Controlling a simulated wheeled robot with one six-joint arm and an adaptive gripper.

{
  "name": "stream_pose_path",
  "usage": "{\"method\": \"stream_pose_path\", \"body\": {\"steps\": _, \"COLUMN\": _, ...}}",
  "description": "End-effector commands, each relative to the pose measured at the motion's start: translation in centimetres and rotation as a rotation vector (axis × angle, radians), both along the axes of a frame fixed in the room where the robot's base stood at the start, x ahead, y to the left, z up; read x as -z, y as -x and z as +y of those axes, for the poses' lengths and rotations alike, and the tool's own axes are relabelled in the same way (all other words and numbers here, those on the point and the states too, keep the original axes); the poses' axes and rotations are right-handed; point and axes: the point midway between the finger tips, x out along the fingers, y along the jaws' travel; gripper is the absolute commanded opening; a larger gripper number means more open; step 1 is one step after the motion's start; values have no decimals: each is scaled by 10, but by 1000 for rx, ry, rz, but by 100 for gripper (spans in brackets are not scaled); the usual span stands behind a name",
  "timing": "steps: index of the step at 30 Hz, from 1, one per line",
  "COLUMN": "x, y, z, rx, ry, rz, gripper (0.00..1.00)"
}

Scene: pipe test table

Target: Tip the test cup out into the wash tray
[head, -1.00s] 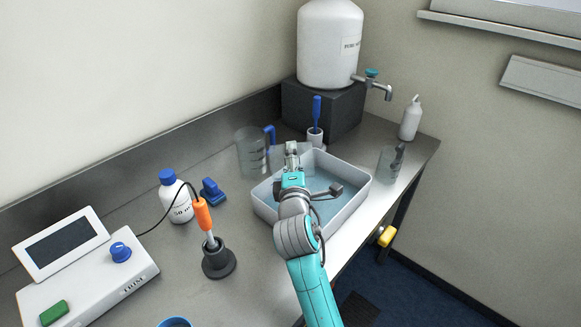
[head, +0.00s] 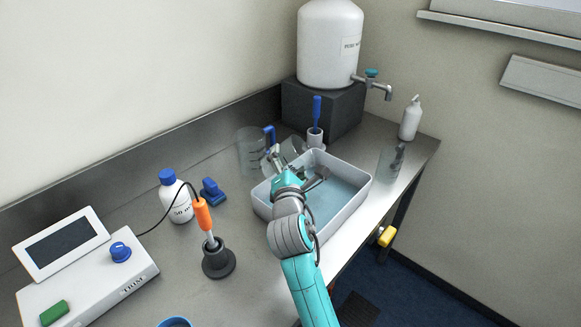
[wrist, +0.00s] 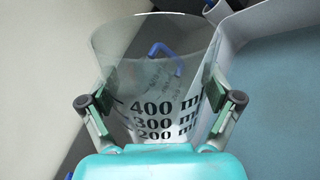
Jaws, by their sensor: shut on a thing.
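The test cup (wrist: 150,75) is a clear beaker with black marks for 200, 300 and 400 ml. My gripper (wrist: 160,105) is shut on it, with one finger on each side of its wall. In the head view, the cup (head: 293,148) shows faintly past my gripper (head: 287,168), near the tray's back left rim, and looks tilted. I cannot tell whether it holds liquid. The wash tray (head: 345,211) is a pale grey rectangular basin with bluish water in it. My wrist covers its left part. The tray also shows at the right of the wrist view (wrist: 232,48).
A clear jug with a blue handle (head: 250,152) stands just left of the cup. A brush holder (head: 315,138) stands behind the tray, and a clear beaker (head: 388,163) stands to its right. A white bottle (head: 175,200) and a probe stand (head: 218,262) are at left.

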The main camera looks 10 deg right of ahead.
Motion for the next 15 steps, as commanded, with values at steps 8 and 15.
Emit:
{"method": "stream_pose_path", "body": {"steps": 8, "x": 1, "y": 0, "z": -2, "rx": 1, "ry": 57, "rz": 11, "gripper": 41}}
{"method": "stream_pose_path", "body": {"steps": 15, "x": 6, "y": 2, "z": -9, "rx": 1, "ry": 313, "rz": 63, "gripper": 41}}
